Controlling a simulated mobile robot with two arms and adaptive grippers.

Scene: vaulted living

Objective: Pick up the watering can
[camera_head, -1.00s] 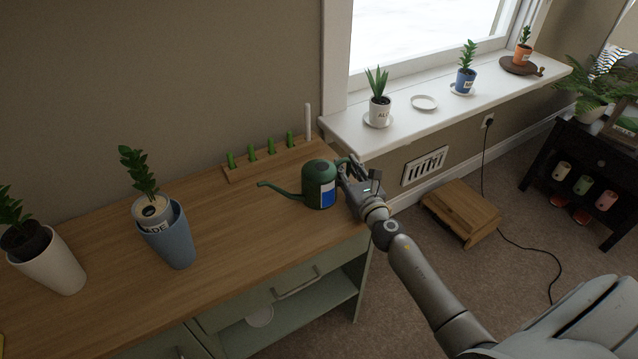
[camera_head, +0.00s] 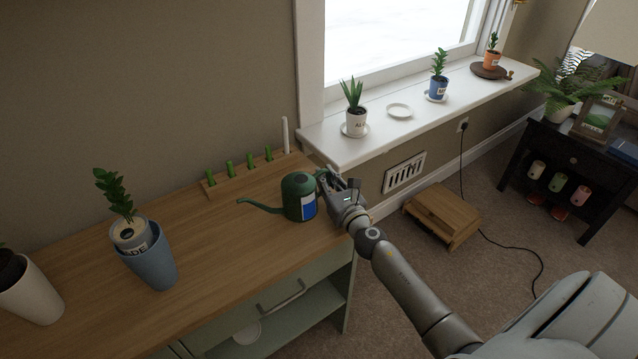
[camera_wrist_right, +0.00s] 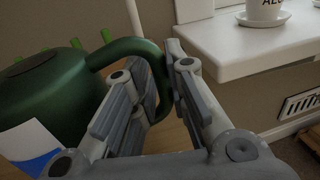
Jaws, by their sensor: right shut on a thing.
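The green watering can (camera_head: 298,190) has a blue and white label and a thin spout pointing left. It is at the right end of the wooden counter (camera_head: 215,235), upright; I cannot tell whether it touches the wood. My right gripper (camera_head: 328,180) is at the can's right side, shut on its handle. In the right wrist view the can (camera_wrist_right: 45,95) fills the left, and its curved handle (camera_wrist_right: 130,47) passes between the fingers of the gripper (camera_wrist_right: 158,75). My left gripper is not in view.
A wooden rack (camera_head: 245,175) with green pegs stands behind the can. A blue pot (camera_head: 152,262) and a white pot (camera_head: 35,295) stand left on the counter. The white windowsill (camera_head: 385,128), holding several plants, juts out near my right gripper.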

